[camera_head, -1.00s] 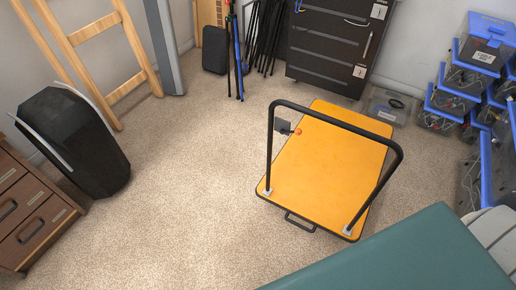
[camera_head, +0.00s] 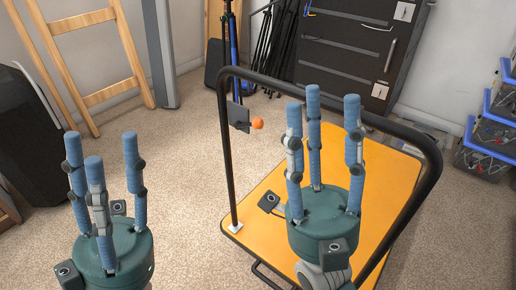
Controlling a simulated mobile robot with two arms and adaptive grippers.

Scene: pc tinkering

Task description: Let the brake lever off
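A yellow platform cart (camera_head: 392,172) with a black tubular handle frame (camera_head: 330,99) stands ahead and to the right. The brake lever, with an orange-red knob (camera_head: 257,123), sticks out from a dark plate (camera_head: 238,116) on the left post of the handle frame. My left gripper (camera_head: 105,155) is open and empty at lower left, fingers pointing up, well left of the cart. My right gripper (camera_head: 325,115) is open and empty, fingers up, in front of the cart bed and right of the knob, apart from it.
A dark drawer cabinet (camera_head: 345,52) stands behind the cart. Blue-lidded bins (camera_head: 492,130) are stacked at right. A wooden frame (camera_head: 88,50) and a black case (camera_head: 35,140) are at left. Tripods (camera_head: 277,45) stand at the back. Carpet left of the cart is free.

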